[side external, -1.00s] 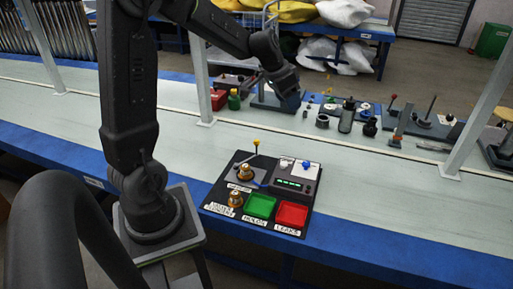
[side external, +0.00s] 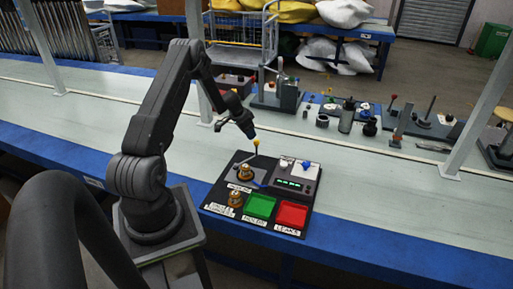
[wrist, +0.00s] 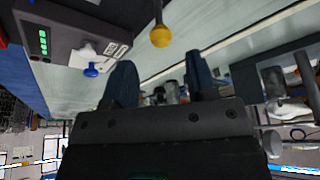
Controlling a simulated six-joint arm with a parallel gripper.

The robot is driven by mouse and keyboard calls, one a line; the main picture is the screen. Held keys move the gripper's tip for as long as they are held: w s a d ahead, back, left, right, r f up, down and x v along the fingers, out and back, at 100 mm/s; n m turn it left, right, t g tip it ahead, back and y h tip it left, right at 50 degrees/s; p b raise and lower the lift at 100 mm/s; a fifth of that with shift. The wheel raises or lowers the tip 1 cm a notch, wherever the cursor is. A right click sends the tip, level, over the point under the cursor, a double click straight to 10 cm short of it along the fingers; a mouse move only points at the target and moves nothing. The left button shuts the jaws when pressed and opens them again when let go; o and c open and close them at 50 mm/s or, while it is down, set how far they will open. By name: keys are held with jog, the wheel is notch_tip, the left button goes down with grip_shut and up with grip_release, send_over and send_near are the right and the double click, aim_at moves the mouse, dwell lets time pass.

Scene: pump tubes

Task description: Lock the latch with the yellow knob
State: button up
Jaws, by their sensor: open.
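The yellow knob (side external: 256,142) tops a thin dark rod at the back edge of the black board (side external: 222,190). The rod stands roughly upright in the side view. My gripper (side external: 249,133) is just above and left of the knob, pointing down at it. In the wrist view the knob (wrist: 160,37) hangs from its rod, centred between my two blue-tipped fingers and a little past their tips. My gripper (wrist: 160,68) is open and empty there, and no contact with the knob shows. The latch's base is too small to make out.
The board holds two brass fittings (side external: 245,173), a green tray (side external: 260,206), a red tray (side external: 292,215) and a grey box with a green display (side external: 296,178). White and blue knobs stand behind the display. Several tools (side external: 347,115) line the far side of the bench.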

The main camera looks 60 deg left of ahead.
jog(key=x, duration=1)
jog(key=shift+w+f, duration=0.15)
jog(key=shift+f, duration=0.2)
jog(key=shift+d, duration=0.1)
jog(key=shift+c, duration=0.3)
grip_shut()
